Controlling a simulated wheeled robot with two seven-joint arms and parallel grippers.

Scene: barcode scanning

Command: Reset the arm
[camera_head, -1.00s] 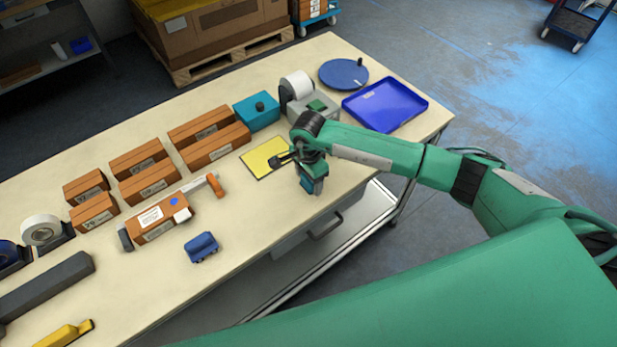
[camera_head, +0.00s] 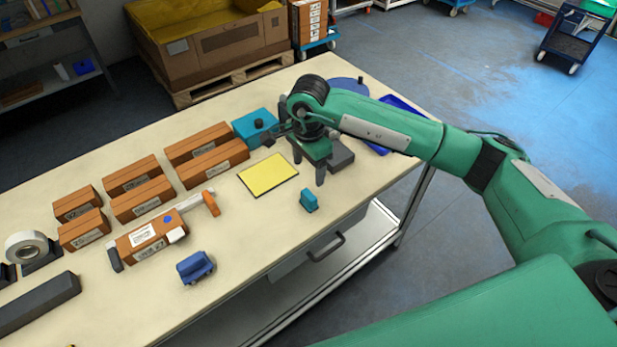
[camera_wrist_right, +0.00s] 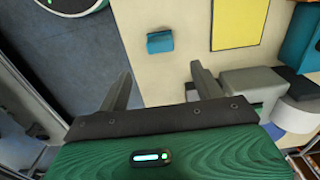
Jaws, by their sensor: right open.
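My right gripper (camera_head: 312,166) is above the table, near the yellow mat (camera_head: 268,175). In the right wrist view my right gripper (camera_wrist_right: 161,84) has its two dark fingers spread, with nothing between them. A small teal block (camera_head: 309,200) stands on the table in front of the gripper, apart from the fingers. The teal block also shows in the wrist view (camera_wrist_right: 160,42), beyond the fingertips. My left gripper is in neither view.
Several orange-brown boxes (camera_head: 142,201) stand in rows at left. A white-and-orange device lies against one box (camera_head: 150,241). A small blue item (camera_head: 195,267) sits near the front edge. A teal box (camera_head: 255,127) and blue tray (camera_head: 398,104) are near the arm.

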